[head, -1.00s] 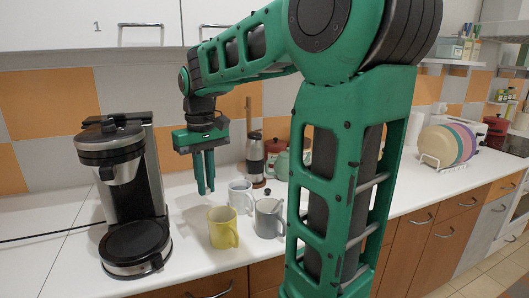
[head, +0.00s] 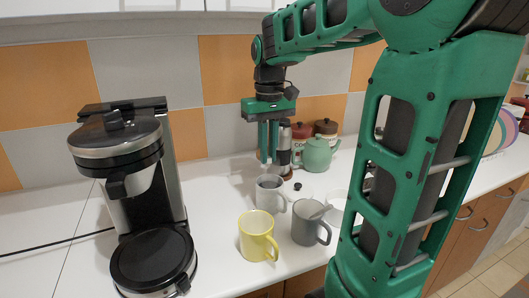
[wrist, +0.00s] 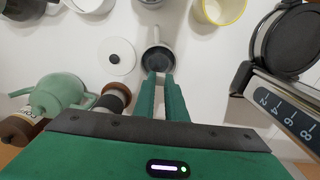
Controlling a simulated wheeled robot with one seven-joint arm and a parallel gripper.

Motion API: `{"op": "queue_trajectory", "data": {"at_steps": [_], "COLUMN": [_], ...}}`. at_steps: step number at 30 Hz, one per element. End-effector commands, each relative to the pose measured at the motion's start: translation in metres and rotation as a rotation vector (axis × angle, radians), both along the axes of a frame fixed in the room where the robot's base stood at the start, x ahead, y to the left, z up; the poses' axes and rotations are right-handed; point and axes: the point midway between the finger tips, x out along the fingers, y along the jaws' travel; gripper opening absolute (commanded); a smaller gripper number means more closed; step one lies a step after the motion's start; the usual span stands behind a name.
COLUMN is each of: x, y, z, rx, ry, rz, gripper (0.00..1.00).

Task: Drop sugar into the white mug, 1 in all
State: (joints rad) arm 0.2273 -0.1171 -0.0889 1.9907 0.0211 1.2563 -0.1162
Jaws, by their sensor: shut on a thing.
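The white mug (head: 270,198) stands on the counter behind the yellow and grey mugs. It also shows in the wrist view (wrist: 157,62), its dark inside just ahead of my fingertips. My gripper (head: 269,160) points straight down above the mug, with its fingertips apart from the rim. In the wrist view my fingers (wrist: 163,78) are close together.
A yellow mug (head: 257,238) and a grey mug (head: 308,228) with a spoon stand in front. A coffee maker (head: 125,190) is at left. A green teapot (head: 318,155), a dark-and-silver canister (head: 285,150) and a loose white lid (wrist: 115,57) are close by.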

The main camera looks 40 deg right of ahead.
Motion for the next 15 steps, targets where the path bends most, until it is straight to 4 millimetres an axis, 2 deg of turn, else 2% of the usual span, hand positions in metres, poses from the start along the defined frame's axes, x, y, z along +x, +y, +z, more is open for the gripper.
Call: {"op": "queue_trajectory", "data": {"at_steps": [8,15], "x": [-0.001,-0.002], "y": [-0.004,-0.005], "z": [-0.004,-0.021], "rx": [0.0,0.001], "ry": [0.001,0.003], "rz": [-0.007,-0.007], "gripper": [0.0,0.0]}}
